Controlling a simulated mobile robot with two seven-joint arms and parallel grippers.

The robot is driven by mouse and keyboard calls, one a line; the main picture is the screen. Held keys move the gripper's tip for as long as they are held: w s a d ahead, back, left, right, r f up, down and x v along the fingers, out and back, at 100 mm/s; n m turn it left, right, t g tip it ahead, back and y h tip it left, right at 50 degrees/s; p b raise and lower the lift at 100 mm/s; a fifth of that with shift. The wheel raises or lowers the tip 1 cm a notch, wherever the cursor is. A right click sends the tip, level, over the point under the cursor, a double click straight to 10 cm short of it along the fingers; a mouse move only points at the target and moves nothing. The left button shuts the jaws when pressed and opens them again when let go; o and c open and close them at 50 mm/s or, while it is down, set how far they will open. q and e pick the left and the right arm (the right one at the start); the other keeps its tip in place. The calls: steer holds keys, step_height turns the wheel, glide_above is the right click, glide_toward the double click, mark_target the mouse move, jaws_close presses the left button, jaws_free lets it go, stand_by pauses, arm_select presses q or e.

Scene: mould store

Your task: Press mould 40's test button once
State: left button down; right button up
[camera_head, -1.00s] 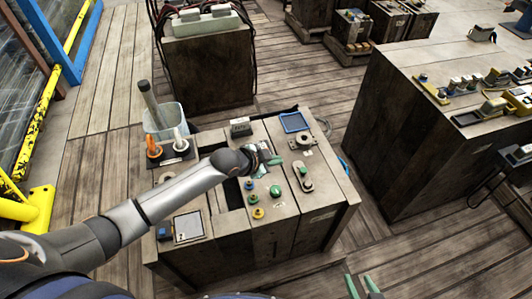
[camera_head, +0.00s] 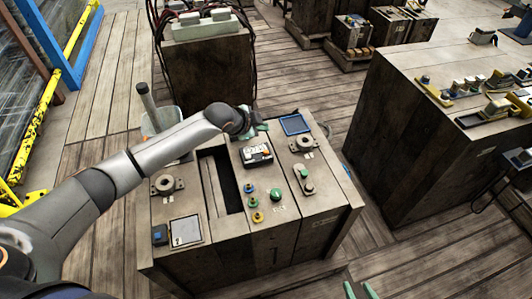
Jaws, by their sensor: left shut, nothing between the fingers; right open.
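My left gripper (camera_head: 260,128), with green fingertips, is shut and empty above the far part of the wooden bench (camera_head: 290,235). Just in front of it lies a small dark device (camera_head: 257,154) with an orange and a pale part on top. Nearer on the bench are a green button (camera_head: 276,194), a blue button (camera_head: 249,188) and a yellow-ringed button (camera_head: 258,217). I cannot read the labels, so I cannot tell which part belongs to mould 40. My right gripper (camera_head: 360,291) is open at the bottom edge, its green fingers only partly in view, apart from the bench.
The bench top also has a blue-rimmed tray (camera_head: 294,125), a lever fitting (camera_head: 304,179), round fittings and a grey screen (camera_head: 186,230). A long slot (camera_head: 220,180) runs beside the buttons. My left arm hides the far left. Another bench (camera_head: 420,125) stands right, across open floor.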

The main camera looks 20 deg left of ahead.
arm_select(q)
steer(key=b, duration=0.6)
glide_above(266, 152)
steer(key=f, duration=0.5)
steer(key=shift+s+a+f, duration=0.35)
steer(key=shift+s+f, duration=0.05)
steer(key=shift+f, duration=1)
arm_select(e)
steer(key=f, duration=0.1)
steer(key=a+f, duration=0.1)
steer(key=f, duration=0.2)
steer(key=shift+w+a+f, duration=0.2)
steer(key=shift+a+f, duration=0.05)
steer(key=shift+f, duration=0.05)
steer(key=shift+w+r, duration=0.1)
steer(key=shift+w, duration=0.1)
arm_select(q)
steer(key=shift+f, duration=0.1)
steer(key=shift+f, duration=0.3)
